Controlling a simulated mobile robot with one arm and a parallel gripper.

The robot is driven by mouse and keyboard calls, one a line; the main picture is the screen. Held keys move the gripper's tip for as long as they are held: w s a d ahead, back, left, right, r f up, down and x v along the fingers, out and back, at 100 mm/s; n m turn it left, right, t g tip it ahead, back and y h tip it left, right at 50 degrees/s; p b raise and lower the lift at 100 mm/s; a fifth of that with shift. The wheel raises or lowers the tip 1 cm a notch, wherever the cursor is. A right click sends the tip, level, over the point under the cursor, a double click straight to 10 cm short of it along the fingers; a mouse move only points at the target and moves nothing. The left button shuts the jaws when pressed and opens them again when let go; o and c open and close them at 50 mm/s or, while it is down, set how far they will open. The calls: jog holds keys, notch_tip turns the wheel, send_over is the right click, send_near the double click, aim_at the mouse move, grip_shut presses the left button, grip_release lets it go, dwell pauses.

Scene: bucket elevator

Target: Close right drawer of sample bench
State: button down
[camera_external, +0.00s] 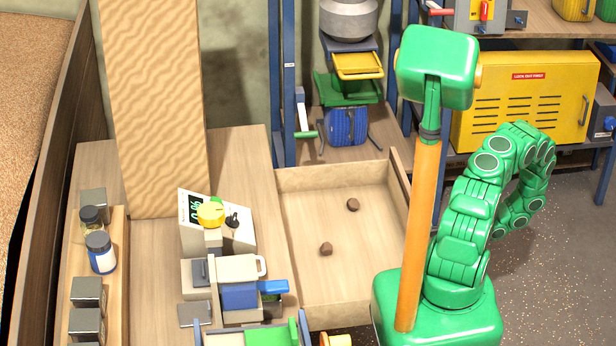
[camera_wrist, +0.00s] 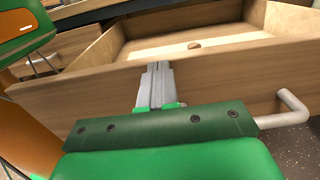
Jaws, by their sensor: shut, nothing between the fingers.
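The right drawer (camera_external: 310,178) of the sample bench (camera_external: 255,150) stands pulled out, a light wooden box with two brown lumps (camera_external: 326,249) inside. In the wrist view its wooden front panel (camera_wrist: 225,82) runs across the picture, with a pale bar handle (camera_wrist: 290,112) at the right. My gripper (camera_wrist: 155,72) is shut and empty. Its grey fingers overlap the left-middle part of the front panel, left of the handle; I cannot tell if they touch it. In the external view I cannot make out my gripper; my column and arm hide part of the drawer's right side.
A weighing device (camera_external: 215,225) with a yellow knob and several jars and dark blocks stand on the bench. A blue-framed bucket elevator (camera_external: 283,90) stands behind the drawer. A yellow cabinet (camera_external: 525,100) is at the back right. Speckled floor (camera_external: 560,270) lies open at the right.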

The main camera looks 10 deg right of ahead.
dwell(0.3)
jog(key=a, duration=4.4)
jog(key=shift+a, duration=0.3)
jog(key=shift+a+r, duration=0.1)
jog(key=shift+r, duration=0.05)
jog(key=d, duration=1.5)
jog(key=shift+f, duration=0.2)
